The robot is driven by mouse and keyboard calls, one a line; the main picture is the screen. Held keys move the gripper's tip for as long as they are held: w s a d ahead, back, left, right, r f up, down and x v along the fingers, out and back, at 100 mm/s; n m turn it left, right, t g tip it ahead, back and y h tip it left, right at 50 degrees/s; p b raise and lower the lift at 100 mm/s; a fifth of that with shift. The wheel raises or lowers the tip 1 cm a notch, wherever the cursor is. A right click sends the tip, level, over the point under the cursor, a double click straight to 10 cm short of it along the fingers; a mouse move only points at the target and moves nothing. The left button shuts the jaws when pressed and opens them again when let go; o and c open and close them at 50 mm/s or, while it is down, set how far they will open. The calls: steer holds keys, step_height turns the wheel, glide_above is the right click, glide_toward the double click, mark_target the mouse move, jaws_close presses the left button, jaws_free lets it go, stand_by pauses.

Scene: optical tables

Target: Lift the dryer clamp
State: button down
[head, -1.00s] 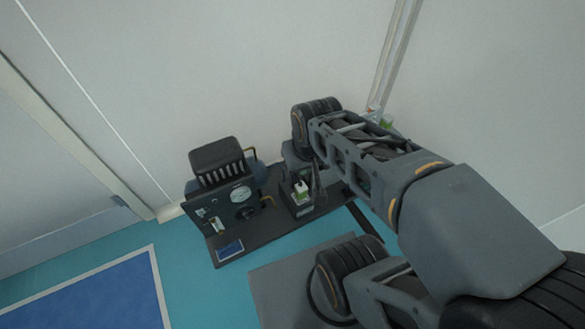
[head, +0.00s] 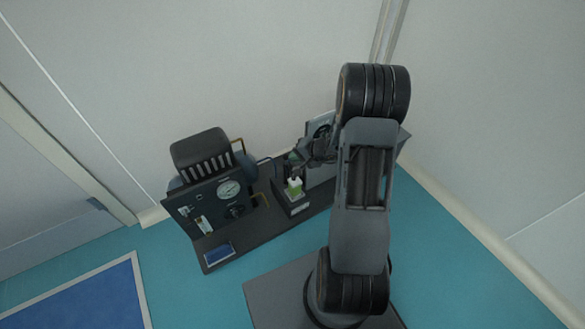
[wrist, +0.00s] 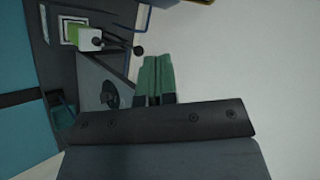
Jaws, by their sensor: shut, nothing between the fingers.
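The dryer bench unit (head: 205,205) stands against the wall, with a gauge on its dark panel. On its right part a green bottle with a white cap (head: 294,187) sits in a dark holder; its cap shows in the wrist view (wrist: 90,40). Beside the cap in the wrist view is a thin dark lever with a round black knob (wrist: 138,50); it may be the dryer clamp, but I cannot tell for sure. My gripper (wrist: 156,62) has its green fingers together and empty, just below that knob in the picture and apart from it. In the head view it is small, above the bottle.
A grey plate with a dark round fitting (wrist: 110,95) lies left of my fingers in the wrist view. The wall (head: 290,60) is close behind the unit. Teal floor (head: 120,240) lies open in front, with a blue mat (head: 85,300) at left.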

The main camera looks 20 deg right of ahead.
steer(key=d+f+m+t+h+b, duration=0.1)
steer(key=d+f+m+h, duration=0.1)
steer(key=d+f, duration=0.5)
step_height(320, 180, down, 4)
steer(key=shift+r+m, duration=0.15)
steer(key=shift+m, duration=0.65)
steer(key=shift+s, duration=0.1)
steer(key=b+x, duration=0.1)
steer(key=x, duration=0.4)
steer(key=b+x, duration=0.2)
steer(key=x, duration=0.2)
steer(key=shift+w+d+f, duration=0.1)
steer(key=shift+w+f, duration=0.2)
steer(key=shift+w, duration=0.05)
steer(key=shift+w+a+r+b, duration=0.1)
steer(key=shift+w+a+b, duration=0.1)
steer(key=shift+w, duration=0.3)
steer(key=shift+w+a+r+b, duration=0.1)
steer(key=shift+w+a+b, duration=0.05)
steer(key=shift+w, duration=0.4)
steer(key=shift+w+a+r, duration=0.1)
steer(key=shift+w+a, duration=0.05)
steer(key=shift+w, duration=0.3)
steer(key=shift+w+a+r, duration=0.1)
steer(key=shift+w+a, duration=0.05)
steer(key=shift+w, duration=0.35)
